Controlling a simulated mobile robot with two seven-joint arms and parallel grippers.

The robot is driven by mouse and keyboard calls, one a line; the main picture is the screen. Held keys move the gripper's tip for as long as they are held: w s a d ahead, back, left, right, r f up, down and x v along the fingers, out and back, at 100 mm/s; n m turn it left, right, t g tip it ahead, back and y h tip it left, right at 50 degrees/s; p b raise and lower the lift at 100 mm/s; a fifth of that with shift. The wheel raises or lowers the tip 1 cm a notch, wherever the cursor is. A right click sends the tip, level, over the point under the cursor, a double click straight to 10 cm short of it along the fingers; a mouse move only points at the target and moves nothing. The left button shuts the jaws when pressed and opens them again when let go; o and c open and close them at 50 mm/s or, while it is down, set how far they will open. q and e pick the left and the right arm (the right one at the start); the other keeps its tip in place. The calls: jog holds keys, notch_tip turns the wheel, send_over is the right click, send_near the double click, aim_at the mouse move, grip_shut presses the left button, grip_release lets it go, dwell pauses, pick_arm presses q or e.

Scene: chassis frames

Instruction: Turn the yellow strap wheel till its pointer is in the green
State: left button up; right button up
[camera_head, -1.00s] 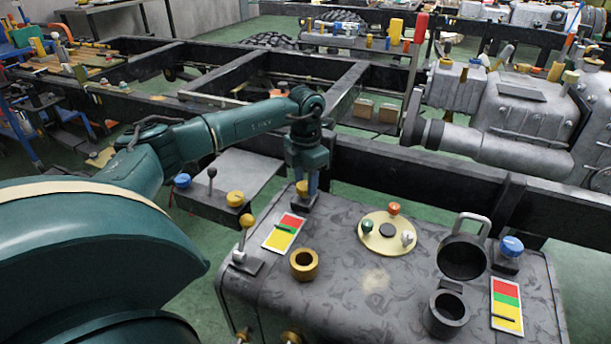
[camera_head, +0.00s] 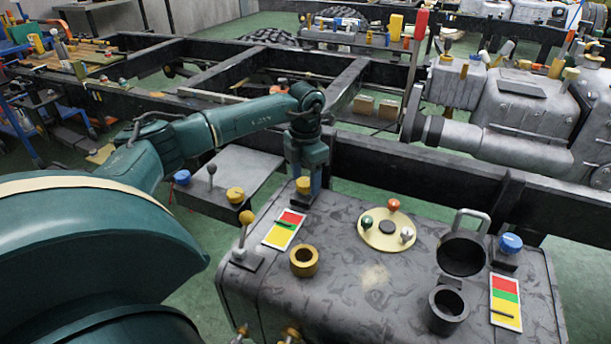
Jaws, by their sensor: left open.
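The yellow strap wheel (camera_head: 303,186) is a small knob on a dark block at the back edge of the grey tank top. My left gripper (camera_head: 308,182) points down at the wheel from above, its jaws open. The wheel shows in front of a bluish finger; whether they touch I cannot tell. Beside the wheel, to the front left, a tilted gauge card (camera_head: 279,237) has red, green and yellow bands. Its small dark pointer (camera_head: 286,226) appears to lie on the green band. My right gripper is out of view.
A blue wheel (camera_head: 511,243) and a second gauge card (camera_head: 505,285) stand at the right. A cream disc (camera_head: 376,241) with coloured knobs, a brass ring (camera_head: 304,262), dark cups and a yellow-knobbed lever (camera_head: 245,231) share the top. A dark frame rail runs behind.

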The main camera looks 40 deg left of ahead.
aim_at(305, 181)
pick_arm(q)
notch_tip(305, 181, up, 13)
jog(key=p, duration=0.2)
jog(key=shift+p, duration=0.35)
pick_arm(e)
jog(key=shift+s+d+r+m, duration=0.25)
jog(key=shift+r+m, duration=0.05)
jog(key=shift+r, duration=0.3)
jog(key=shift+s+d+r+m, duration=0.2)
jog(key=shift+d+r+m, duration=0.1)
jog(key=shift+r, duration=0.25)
